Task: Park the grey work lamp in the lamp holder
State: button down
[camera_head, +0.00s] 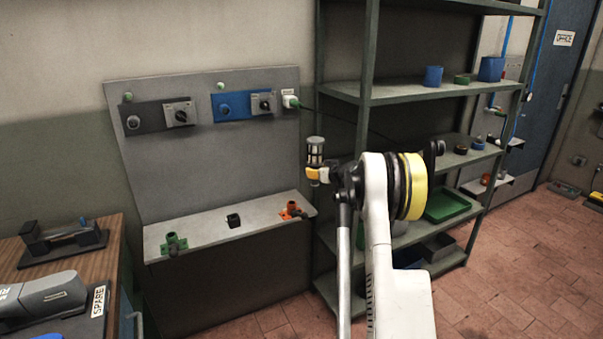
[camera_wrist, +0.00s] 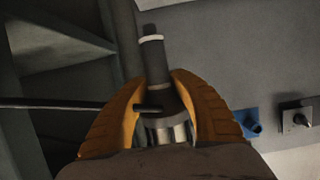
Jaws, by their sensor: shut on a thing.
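My gripper (camera_head: 318,173) is shut on the grey work lamp (camera_head: 316,152), which stands roughly upright in the air, to the right of the panel and above its ledge. In the wrist view the orange-yellow fingers of my gripper (camera_wrist: 157,88) clasp the lamp (camera_wrist: 153,58) from both sides. Its dark grey body has pale bands. On the ledge (camera_head: 205,233) stand a green holder (camera_head: 173,243), a small black holder (camera_head: 233,220) and an orange holder (camera_head: 292,210). I cannot tell for certain which is the lamp holder. The lamp is apart from all three.
The back panel (camera_head: 170,155) carries a black switch box (camera_head: 150,116), a blue switch box (camera_head: 232,106) and a white plug (camera_head: 290,100) with a dark green cord. A metal shelf rack (camera_head: 345,92) stands behind my arm. A wooden bench (camera_head: 105,240) is at the left.

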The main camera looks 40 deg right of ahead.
aim_at(322, 159)
jog(key=shift+s+d+r, duration=0.25)
jog(key=shift+s+r, duration=0.05)
jog(key=shift+s, duration=0.15)
jog(key=shift+s+d+r, duration=0.2)
jog(key=shift+s+r, duration=0.05)
jog(key=shift+s, duration=0.15)
jog(key=shift+r, duration=0.1)
jog(key=shift+r+p, duration=1.25)
jog(key=shift+r, duration=0.7)
jog(key=shift+w+a, duration=0.1)
jog(key=w+a, duration=1)
jog(key=a, duration=0.4)
jog(key=w+a, duration=0.9)
jog(key=a, duration=0.5)
jog(key=shift+w+b, duration=0.35)
jog(key=shift+w, duration=0.05)
notch_tip(322, 159, down, 15)
jog(key=b, duration=0.8)
jog(key=shift+r+b, duration=0.15)
jog(key=shift+b, duration=0.2)
dwell(1.7)
